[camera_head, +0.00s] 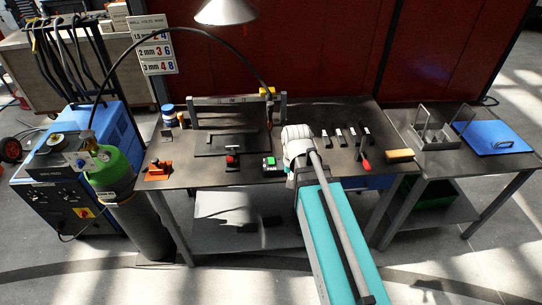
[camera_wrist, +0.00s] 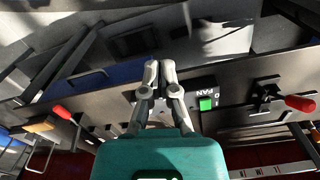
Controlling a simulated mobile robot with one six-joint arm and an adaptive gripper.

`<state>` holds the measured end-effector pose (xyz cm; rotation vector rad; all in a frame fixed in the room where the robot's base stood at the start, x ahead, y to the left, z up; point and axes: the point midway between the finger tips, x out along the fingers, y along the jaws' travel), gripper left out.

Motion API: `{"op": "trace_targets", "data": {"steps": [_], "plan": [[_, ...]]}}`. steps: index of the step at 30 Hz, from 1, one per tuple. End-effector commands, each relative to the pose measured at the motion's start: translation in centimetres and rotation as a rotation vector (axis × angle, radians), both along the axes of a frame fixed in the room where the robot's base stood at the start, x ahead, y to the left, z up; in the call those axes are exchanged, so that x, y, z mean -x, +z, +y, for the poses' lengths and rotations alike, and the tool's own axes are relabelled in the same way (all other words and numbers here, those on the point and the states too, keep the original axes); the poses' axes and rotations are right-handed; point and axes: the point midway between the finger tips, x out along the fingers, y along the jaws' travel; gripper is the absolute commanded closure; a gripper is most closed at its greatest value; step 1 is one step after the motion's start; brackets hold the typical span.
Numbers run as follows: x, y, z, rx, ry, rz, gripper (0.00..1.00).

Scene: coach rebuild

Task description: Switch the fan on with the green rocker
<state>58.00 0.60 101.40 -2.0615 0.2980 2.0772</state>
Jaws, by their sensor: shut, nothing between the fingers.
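The fan switch is a small dark box (camera_head: 273,171) with a green rocker (camera_head: 269,161), near the front edge of the dark workbench (camera_head: 210,172), just left of my wrist. In the wrist view the green rocker (camera_wrist: 206,104) sits on the box, beside inverted white "FAN" lettering (camera_wrist: 206,91). My gripper (camera_wrist: 160,68) is shut and empty, its fingertips together. It is to the left of the box in the wrist view and appears apart from the rocker. In the head view my wrist hides most of the gripper.
A red-knobbed device (camera_head: 232,160) stands left of the switch. A metal frame (camera_head: 235,103) stands behind. A green gas cylinder (camera_head: 112,172) stands at the bench's left end.

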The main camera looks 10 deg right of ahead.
Motion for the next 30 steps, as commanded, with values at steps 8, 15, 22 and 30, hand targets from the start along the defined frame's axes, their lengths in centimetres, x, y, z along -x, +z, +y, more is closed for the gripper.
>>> {"op": "trace_targets", "data": {"steps": [8,15,22,30], "plan": [[-4.8,1.6,0.7,0.002,-0.287,0.007,1.0],[-8.5,2.7,1.5,0.006,-0.535,0.013,1.0],[-12.0,3.8,2.2,0.012,-0.774,0.019,1.0],[-16.1,5.1,3.2,0.02,-1.053,0.026,1.0]]}}
